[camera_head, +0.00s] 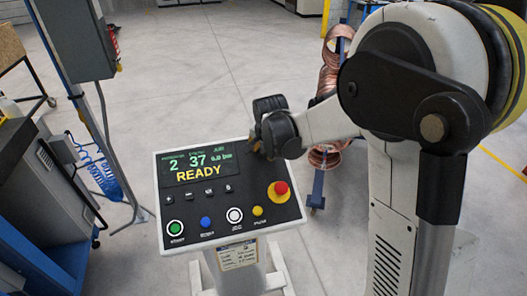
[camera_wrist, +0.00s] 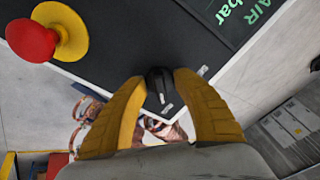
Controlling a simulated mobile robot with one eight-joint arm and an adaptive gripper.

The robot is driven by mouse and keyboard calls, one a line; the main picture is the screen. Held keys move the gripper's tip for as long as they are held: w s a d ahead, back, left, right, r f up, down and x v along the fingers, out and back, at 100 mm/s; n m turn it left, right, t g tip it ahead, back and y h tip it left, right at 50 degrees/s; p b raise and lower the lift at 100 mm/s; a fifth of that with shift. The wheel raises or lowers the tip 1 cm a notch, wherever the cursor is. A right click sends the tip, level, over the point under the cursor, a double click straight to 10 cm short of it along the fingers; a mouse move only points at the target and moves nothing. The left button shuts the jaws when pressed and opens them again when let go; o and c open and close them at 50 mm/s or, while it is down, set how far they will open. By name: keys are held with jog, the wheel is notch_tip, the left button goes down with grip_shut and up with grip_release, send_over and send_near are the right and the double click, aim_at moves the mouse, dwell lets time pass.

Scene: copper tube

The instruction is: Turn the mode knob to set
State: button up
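The mode knob (camera_wrist: 160,84) is a small black knob with a light pointer mark, near the panel edge in the wrist view. The yellow fingers of my gripper (camera_wrist: 159,78) stand on either side of it and appear to touch it. Small light marks show on the panel beside the knob, one near the right fingertip and one below the knob. In the head view my gripper (camera_head: 258,148) is at the upper right corner of the control panel (camera_head: 215,222) and hides the knob. The panel's display (camera_head: 198,165) reads READY, with 2, 37 and 0.0 bar.
A red emergency button (camera_head: 281,189) on a yellow base sits below the gripper on the panel; it also shows at upper left in the wrist view (camera_wrist: 35,40). Green, blue, white and yellow buttons line the panel's lower edge. Copper coils (camera_head: 326,85) stand behind.

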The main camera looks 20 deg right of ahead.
grip_shut()
jog(key=shift+n, duration=0.3)
jog(key=n+b, duration=0.2)
jog(key=n, duration=0.1)
jog(key=shift+s+f+n, duration=0.1)
jog(key=shift+n, duration=0.2)
jog(key=n+b, duration=0.1)
jog(key=n, duration=0.3)
jog(key=shift+d+n+y, duration=0.15)
jog(key=shift+n+y, duration=0.15)
jog(key=n+b, duration=0.1)
jog(key=n, duration=0.3)
jog(key=shift+n, duration=0.3)
jog(key=n, duration=0.4)
jog(key=shift+d+n+y+b, duration=0.1)
jog(key=shift+n+y+b, duration=0.3)
